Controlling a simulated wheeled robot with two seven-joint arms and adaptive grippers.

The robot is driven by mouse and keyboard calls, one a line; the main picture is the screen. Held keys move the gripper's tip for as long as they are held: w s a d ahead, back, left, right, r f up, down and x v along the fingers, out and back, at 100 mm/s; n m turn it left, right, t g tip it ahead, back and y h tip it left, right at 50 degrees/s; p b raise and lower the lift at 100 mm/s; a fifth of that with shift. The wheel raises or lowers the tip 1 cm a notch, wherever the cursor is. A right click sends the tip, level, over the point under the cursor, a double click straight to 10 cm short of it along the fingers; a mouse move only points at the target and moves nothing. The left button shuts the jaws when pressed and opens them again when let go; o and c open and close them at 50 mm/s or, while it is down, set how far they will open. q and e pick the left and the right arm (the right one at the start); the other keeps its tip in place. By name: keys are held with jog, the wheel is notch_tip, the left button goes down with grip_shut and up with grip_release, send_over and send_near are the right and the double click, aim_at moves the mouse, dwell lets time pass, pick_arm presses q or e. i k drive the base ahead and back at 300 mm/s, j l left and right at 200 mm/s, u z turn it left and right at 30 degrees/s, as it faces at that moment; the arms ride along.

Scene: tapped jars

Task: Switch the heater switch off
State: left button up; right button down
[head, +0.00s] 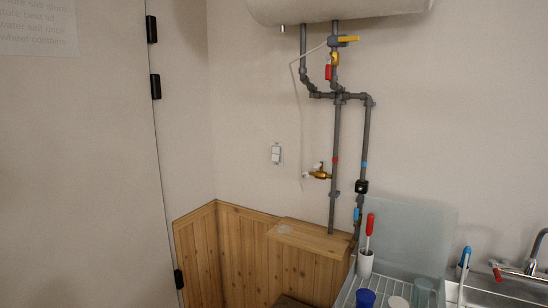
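A small white wall switch (276,153), which looks like the heater switch, is on the beige wall left of the grey pipes. It is too small to tell which way its rocker is set. The white heater tank (345,8) hangs at the top of the head view, cut off by the upper edge. Neither of my grippers shows in the head view.
Grey pipes (337,150) with valves and a brass tap (319,174) run down the wall. A wooden boxed ledge (310,238) is below the switch. A dish rack (347,295) with cups and a red-handled brush (369,228), and a sink faucet (536,255), are lower right.

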aim_at(276, 151)
jog(key=i+j+u, duration=0.2)
jog(key=i, duration=0.3)
jog(key=i+j+u, duration=0.25)
jog(key=i, duration=0.25)
jog(key=i+u, duration=0.2)
jog(key=i, duration=0.35)
